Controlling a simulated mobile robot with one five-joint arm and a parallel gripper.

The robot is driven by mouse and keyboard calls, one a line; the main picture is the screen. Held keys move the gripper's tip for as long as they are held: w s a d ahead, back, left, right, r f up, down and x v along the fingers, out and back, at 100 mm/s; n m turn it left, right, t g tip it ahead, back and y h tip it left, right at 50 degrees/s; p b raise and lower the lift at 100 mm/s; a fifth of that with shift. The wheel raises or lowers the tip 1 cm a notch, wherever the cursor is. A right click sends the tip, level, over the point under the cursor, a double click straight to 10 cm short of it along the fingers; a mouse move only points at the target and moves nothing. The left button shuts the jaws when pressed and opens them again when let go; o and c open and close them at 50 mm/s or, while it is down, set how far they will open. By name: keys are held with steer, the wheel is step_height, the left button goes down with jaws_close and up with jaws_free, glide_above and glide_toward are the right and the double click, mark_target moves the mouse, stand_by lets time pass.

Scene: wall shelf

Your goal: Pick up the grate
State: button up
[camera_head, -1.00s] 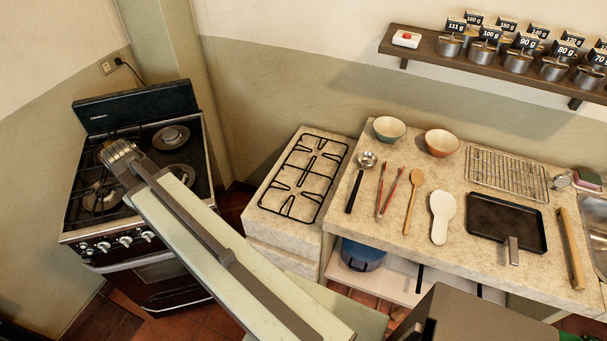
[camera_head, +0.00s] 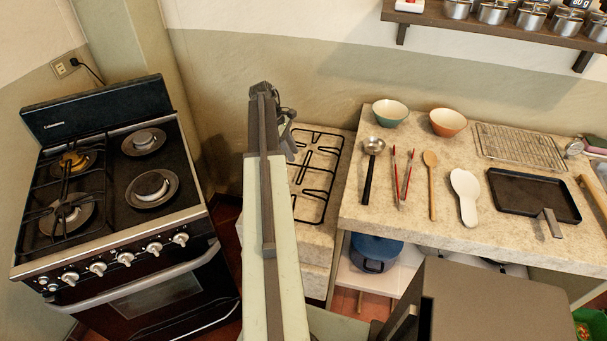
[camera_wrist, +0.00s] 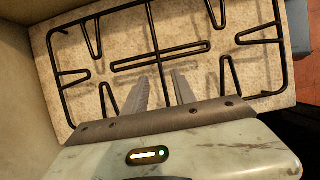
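The black wire grate (camera_head: 333,181) lies flat on the pale stone top of the low counter section between the stove and the longer counter. My arm hides its left part in the head view. In the wrist view the grate (camera_wrist: 158,56) fills the upper picture, with its middle bar in front of the fingers. My gripper (camera_wrist: 160,80) is open and empty, its two fingers apart, pointing at the grate. In the head view my gripper (camera_head: 290,135) is near the grate's left side, partly hidden by my arm. I cannot tell its exact height above the grate.
The black stove (camera_head: 110,215) stands left, with another grate (camera_head: 66,180) over its left burners and its right burners bare. The right counter (camera_head: 400,220) holds a ladle, red tongs, spoons, bowls, a rack and a pan. A wall stands behind.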

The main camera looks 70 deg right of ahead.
mark_target(296, 165)
steer(key=b+x, duration=0.5)
steer(key=x, duration=0.2)
steer(key=shift+w+a+f+b, duration=0.15)
steer(key=shift+w+f+b, duration=0.05)
steer(key=shift+w+b, duration=0.2)
steer(key=shift+r, duration=0.15)
jaws_close()
stand_by(0.9)
